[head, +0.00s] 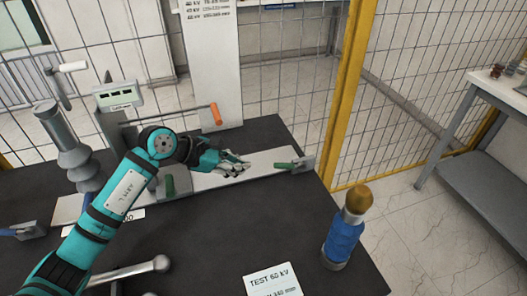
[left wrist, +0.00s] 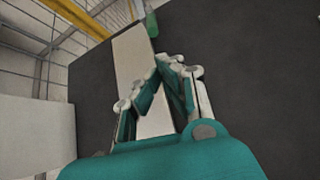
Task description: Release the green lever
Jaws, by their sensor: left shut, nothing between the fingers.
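A green lever (head: 286,166) lies at the right end of a long pale plate (head: 262,161) on the dark table, beside a small metal clamp. My right gripper is not in view.
A blue cylinder with a brown top (head: 343,238) stands at the table's right edge. An orange handle (head: 215,113) rises behind my arm. A grey ribbed post (head: 70,150) stands left. A wire fence with a yellow post (head: 347,100) is behind.

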